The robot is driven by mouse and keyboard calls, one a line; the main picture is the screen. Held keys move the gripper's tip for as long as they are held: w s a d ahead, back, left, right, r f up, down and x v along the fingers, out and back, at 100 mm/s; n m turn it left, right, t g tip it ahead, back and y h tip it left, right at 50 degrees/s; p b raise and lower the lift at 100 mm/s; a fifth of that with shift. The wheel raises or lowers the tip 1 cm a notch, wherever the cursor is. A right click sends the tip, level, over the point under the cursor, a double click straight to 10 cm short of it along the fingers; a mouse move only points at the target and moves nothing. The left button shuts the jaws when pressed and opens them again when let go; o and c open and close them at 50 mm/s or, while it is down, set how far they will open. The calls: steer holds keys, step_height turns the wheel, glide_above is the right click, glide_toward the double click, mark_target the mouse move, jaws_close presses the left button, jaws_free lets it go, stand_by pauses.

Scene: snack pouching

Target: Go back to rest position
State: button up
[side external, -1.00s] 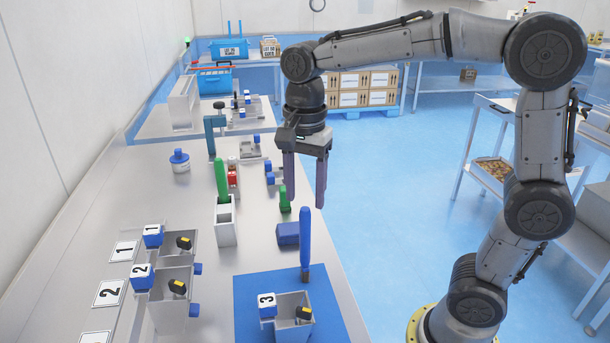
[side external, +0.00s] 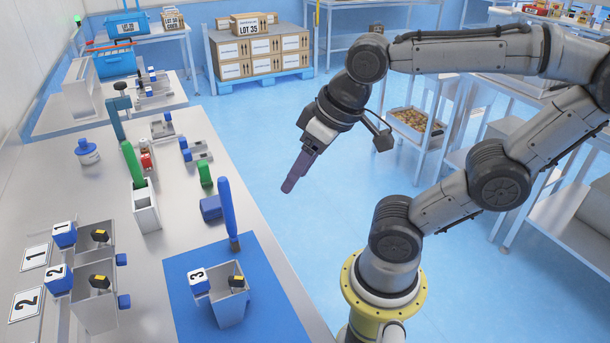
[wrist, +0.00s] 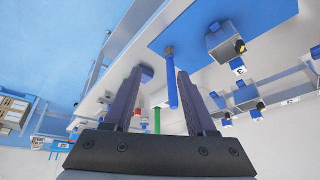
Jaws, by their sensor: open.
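My gripper (side external: 297,172) hangs tilted over the blue floor, to the right of the table edge and clear of everything on the table. In the wrist view its two fingers (wrist: 163,83) stand apart with nothing gripped between them. A blue-handled brush (side external: 229,215) stands upright at the back edge of the blue mat (side external: 273,272); it also shows between the fingers in the wrist view (wrist: 172,92), but farther off. The bin marked 3 (side external: 229,308) sits on the mat with a black and yellow scoop handle in it.
Bins marked 1 and 2 (side external: 95,305) stand at the table's left. A white holder (side external: 146,207) with a green-handled tool stands behind them. A blue block (side external: 211,208) lies near the table edge. Stacked boxes (side external: 262,54) and a wheeled rack (side external: 415,135) stand beyond open floor.

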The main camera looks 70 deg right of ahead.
steer(key=shift+s+d+f+n, duration=0.1)
steer(key=shift+s+f+n, duration=0.5)
steer(key=shift+n, duration=0.2)
